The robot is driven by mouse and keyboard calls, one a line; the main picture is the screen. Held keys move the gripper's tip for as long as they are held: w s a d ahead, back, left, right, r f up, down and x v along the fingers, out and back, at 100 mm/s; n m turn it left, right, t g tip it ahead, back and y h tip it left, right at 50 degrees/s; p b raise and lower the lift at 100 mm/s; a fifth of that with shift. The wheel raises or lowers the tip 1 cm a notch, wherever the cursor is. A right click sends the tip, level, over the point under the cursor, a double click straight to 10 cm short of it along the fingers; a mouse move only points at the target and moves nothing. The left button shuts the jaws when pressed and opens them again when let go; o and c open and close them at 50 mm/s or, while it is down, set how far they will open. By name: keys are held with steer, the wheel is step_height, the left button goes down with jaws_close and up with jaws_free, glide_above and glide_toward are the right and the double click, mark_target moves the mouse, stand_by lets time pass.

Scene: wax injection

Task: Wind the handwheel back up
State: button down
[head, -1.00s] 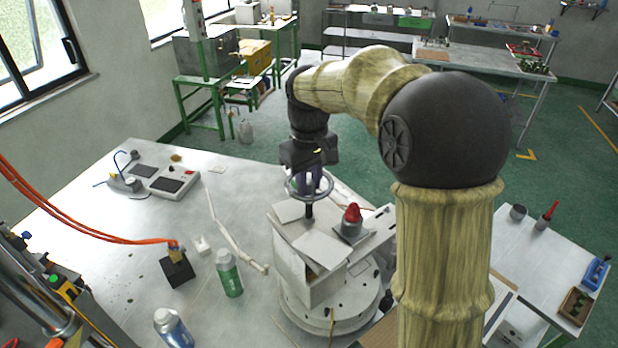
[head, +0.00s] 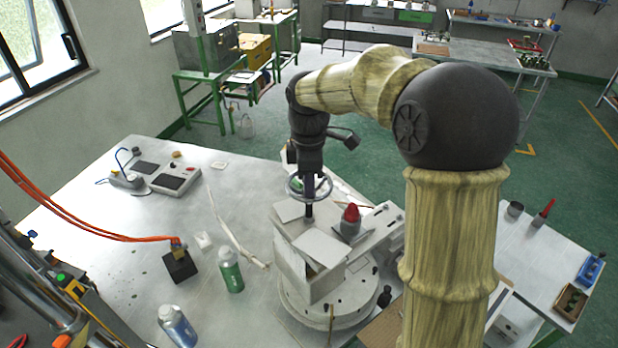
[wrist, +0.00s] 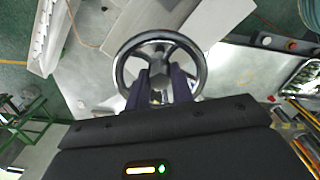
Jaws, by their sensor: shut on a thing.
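The handwheel (head: 296,188) is a metal ring with spokes on a dark upright screw, on top of a pale block-shaped machine (head: 318,282). It also shows in the wrist view (wrist: 126,62), with its rim around my fingers. My gripper (head: 308,186) points down at the handwheel from above. In the wrist view my gripper (wrist: 160,92) has its two dark fingers shut on the wheel's hub area. The exact contact is partly hidden by the fingers.
A red-topped part (head: 351,218) stands on the machine right of the wheel. A green bottle (head: 230,272), a blue-labelled bottle (head: 177,326) and a black block (head: 180,266) with orange hoses are to the left. The table's far left holds a control box (head: 174,180).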

steer(key=n+p, duration=0.1)
steer(key=n, duration=0.4)
steer(key=shift+p, duration=0.35)
steer(key=shift+n, duration=0.3)
steer(key=c, duration=1.2)
jaws_free()
steer(key=shift+r, duration=0.1)
step_height(320, 180, up, 17)
steer(key=b, duration=0.3)
